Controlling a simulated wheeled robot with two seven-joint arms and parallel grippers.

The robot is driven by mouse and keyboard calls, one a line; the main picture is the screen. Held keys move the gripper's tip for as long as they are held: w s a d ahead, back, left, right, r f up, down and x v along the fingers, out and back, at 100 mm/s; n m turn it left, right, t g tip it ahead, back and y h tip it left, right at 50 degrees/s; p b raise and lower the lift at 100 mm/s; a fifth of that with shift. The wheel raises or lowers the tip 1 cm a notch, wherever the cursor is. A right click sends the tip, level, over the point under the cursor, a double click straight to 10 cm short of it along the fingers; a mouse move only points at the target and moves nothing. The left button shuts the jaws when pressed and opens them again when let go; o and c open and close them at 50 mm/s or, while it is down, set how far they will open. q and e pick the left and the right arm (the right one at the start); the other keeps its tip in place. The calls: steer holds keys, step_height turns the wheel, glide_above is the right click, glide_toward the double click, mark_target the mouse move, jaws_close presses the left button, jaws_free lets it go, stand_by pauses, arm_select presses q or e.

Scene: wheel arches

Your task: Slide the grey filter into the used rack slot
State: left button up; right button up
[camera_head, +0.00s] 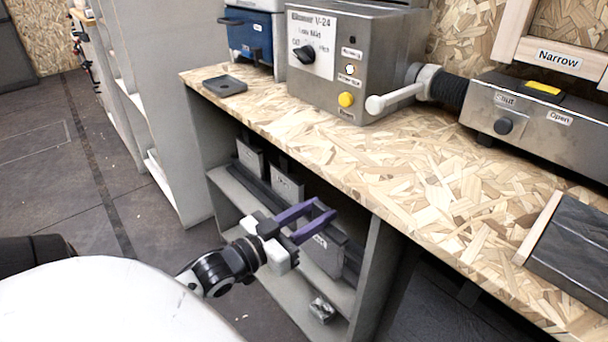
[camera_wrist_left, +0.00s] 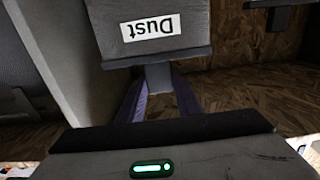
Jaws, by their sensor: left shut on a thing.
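My left gripper (camera_head: 321,211), with purple fingers, reaches from the left to the under-bench shelf in the head view. In the left wrist view its fingers (camera_wrist_left: 160,88) are shut on the short grey handle of the grey filter (camera_wrist_left: 110,35). That filter has a white label reading "Dust", upside down in this view. A dark grey box (camera_head: 326,257), probably the same filter, shows just below the fingers in the head view, partly hidden by them. It stands at the dark rack (camera_head: 257,185); how deep it sits cannot be told. My right gripper is out of view.
Two other grey boxes (camera_head: 250,157) (camera_head: 287,187) stand in the rack to the left. A small metallic item (camera_head: 321,308) lies on the lower shelf. The chipboard bench top (camera_head: 400,190) overhangs the rack, and a grey side panel (camera_head: 374,268) closes the shelf at the right.

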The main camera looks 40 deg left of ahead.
arm_select(q)
steer(key=w+b, duration=0.5)
steer(key=w, duration=0.5)
steer(key=shift+w+d+f+b, duration=0.1)
steer(key=shift+d+f+b, duration=0.1)
steer(key=shift+f+b, duration=0.9)
steer(key=shift+d+f+b, duration=0.15)
steer(key=shift+f+b, duration=0.4)
steer(key=shift+f, duration=0.9)
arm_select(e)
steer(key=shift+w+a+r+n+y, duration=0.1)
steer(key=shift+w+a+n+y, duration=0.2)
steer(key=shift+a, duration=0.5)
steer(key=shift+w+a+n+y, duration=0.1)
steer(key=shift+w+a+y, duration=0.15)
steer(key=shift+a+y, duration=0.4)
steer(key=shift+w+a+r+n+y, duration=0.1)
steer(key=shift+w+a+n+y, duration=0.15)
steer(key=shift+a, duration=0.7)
arm_select(q)
steer(key=o, duration=1)
